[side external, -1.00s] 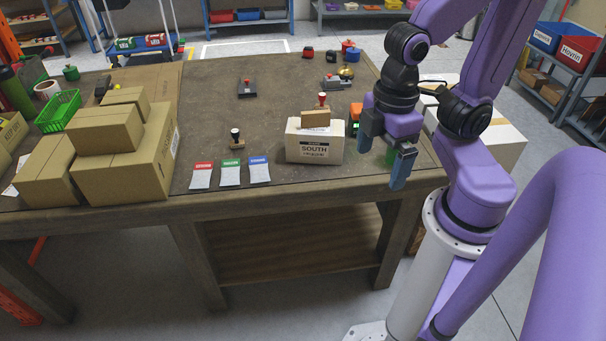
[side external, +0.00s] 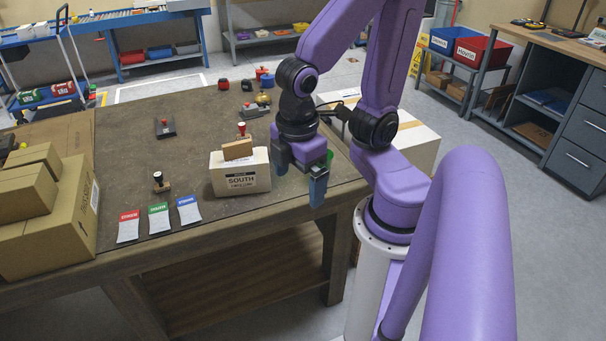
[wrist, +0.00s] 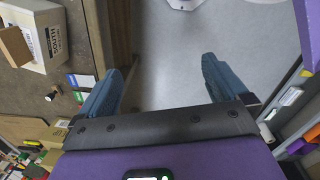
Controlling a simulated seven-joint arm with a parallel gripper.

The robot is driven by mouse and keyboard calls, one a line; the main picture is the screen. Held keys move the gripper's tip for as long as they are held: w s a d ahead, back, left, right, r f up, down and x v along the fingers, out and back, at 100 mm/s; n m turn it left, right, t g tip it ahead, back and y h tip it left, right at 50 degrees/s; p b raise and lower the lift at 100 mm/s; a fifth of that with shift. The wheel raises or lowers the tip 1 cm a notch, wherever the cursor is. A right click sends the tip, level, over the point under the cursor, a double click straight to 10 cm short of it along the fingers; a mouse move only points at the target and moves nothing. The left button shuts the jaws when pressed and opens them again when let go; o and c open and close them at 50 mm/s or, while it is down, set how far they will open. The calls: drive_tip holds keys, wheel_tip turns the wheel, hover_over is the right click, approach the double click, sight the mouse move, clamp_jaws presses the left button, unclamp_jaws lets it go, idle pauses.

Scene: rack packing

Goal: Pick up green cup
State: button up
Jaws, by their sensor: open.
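My gripper (side external: 299,182) hangs open near the table's front right corner, just right of the SOUTH box, with blue fingers pointing down. In the wrist view its two fingers (wrist: 163,72) are spread with nothing between them, over the table edge and grey floor. A small green patch (side external: 330,156) shows at the right of my gripper in the side view. It may be the green cup, but my gripper hides most of it and I cannot tell its shape.
Red, green and blue label cards lie along the front edge of the table (side external: 200,115). Brown cartons (side external: 45,225) are stacked at the left. A white box (side external: 410,150) stands behind my arm. The table's middle is mostly clear.

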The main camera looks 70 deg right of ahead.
drive_tip(key=w+d+f+m+g+h, duration=0.1)
drive_tip(key=w+d+f+g+h, duration=0.2)
drive_tip(key=d, duration=0.4)
drive_tip(key=w+d+f+h, duration=0.3)
drive_tip(key=w+d, duration=0.2)
drive_tip(key=d, duration=0.3)
drive_tip(key=w+d+f+m+g+h, duration=0.1)
drive_tip(key=w+d+f+g+h, duration=0.2)
drive_tip(key=d, duration=0.4)
drive_tip(key=shift+n+g+h, duration=0.7)
drive_tip(key=shift+h, duration=0.2)
drive_tip(key=shift+s+d+f, duration=0.35)
drive_tip(key=shift+d+f, duration=1)
drive_tip(key=shift+f, duration=0.4)
drive_tip(key=shift+s+d+f, duration=0.4)
drive_tip(key=shift+d+f, duration=0.95)
drive_tip(key=shift+f, duration=0.35)
drive_tip(key=shift+s+d+f, duration=0.35)
drive_tip(key=shift+d+f, duration=1)
drive_tip(key=shift+f, duration=0.4)
drive_tip(key=x, duration=0.5)
drive_tip(key=c, duration=1)
